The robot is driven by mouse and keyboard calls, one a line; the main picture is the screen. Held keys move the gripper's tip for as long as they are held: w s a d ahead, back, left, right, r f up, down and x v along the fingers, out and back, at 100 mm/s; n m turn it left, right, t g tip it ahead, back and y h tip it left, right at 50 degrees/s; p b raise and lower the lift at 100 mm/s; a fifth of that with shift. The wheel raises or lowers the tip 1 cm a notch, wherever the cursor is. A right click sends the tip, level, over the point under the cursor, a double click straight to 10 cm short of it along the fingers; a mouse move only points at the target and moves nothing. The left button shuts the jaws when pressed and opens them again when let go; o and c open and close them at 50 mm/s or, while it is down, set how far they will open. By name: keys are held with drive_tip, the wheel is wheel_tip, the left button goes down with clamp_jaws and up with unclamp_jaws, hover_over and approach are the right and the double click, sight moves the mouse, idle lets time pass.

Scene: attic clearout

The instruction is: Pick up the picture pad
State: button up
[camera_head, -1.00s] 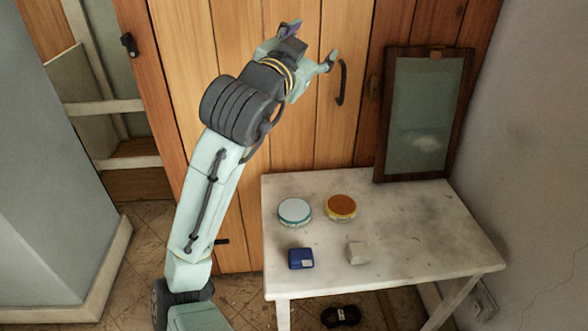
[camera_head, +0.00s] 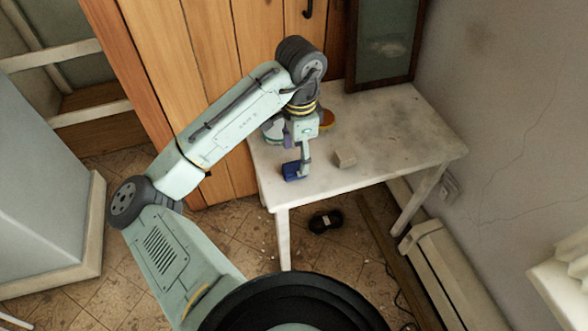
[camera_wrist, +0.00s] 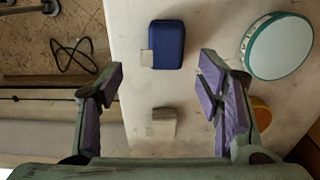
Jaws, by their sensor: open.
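A small blue box-shaped thing (camera_head: 292,172) with a pale corner patch lies near the front left of the white table (camera_head: 395,140). A pale grey block (camera_head: 345,158) stands to its right. Nothing legible marks either as the picture pad; I cannot tell which it is. My gripper (camera_head: 298,160) points down over the table at the blue thing and partly hides it. In the wrist view my gripper (camera_wrist: 160,82) is open and empty. There the blue thing (camera_wrist: 170,44) lies ahead between the finger lines, and the grey block (camera_wrist: 161,123) shows nearer the palm.
A teal-rimmed round tin (camera_wrist: 276,48) and an orange round tin (camera_head: 327,118) are behind my gripper, partly hidden. A dark-framed panel (camera_head: 383,45) leans at the table's back. The table's right side is clear. A black object (camera_head: 325,221) lies on the floor.

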sight(294, 166)
drive_tip(key=f, duration=0.4)
drive_tip(key=a+f, duration=0.1)
drive_tip(key=f, duration=0.1)
drive_tip(key=shift+w+f+p, duration=0.2)
drive_tip(key=shift+p, duration=0.2)
drive_tip(key=c, duration=1.2)
